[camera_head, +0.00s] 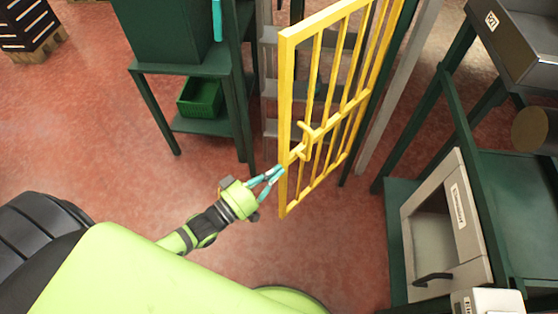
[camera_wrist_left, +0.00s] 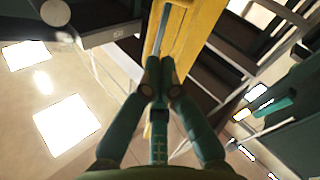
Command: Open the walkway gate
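The yellow barred walkway gate (camera_head: 285,120) stands upright in the middle of the head view, its near vertical edge facing my left arm. A yellow handle (camera_head: 305,134) sticks out from its bars. My left gripper (camera_head: 279,173) is at the lower part of that near edge, its teal fingertips drawn together against or very close to it. In the left wrist view the fingertips (camera_wrist_left: 160,70) meet just in front of the yellow gate (camera_wrist_left: 190,45). I see nothing clearly held between them, and contact with the gate is unclear. My right gripper is not in view.
A green stand (camera_head: 185,70) with a green crate (camera_head: 201,97) is left of the gate. A grey machine with a door (camera_head: 447,225) and a green frame (camera_head: 465,120) stand on the right. Red floor (camera_head: 335,235) is clear below the gate. A black crate (camera_head: 28,25) is far left.

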